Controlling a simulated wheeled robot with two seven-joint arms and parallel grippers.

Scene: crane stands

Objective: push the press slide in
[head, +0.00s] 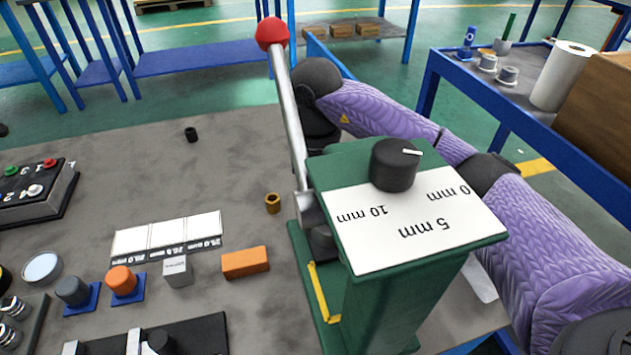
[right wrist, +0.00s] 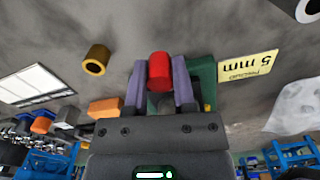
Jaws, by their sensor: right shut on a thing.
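The green press (head: 375,300) stands at the right of the table in the head view, with a black dial knob (head: 393,165) and a white plate (head: 415,225) marked 0, 5 and 10 mm on top. Its steel lever (head: 290,120) stands up and ends in a red ball (head: 272,34). In the right wrist view, my right gripper (right wrist: 159,88) is shut on a red handle (right wrist: 159,68), with part of the green press (right wrist: 204,78) beside it. The press slide itself is not clearly visible. In the head view, the press and lever hide my right fingers. My left gripper is not in view.
A brass bushing (head: 272,203) and an orange block (head: 245,262) lie left of the press. A white label strip (head: 167,235) and a button box (head: 35,190) are farther left.

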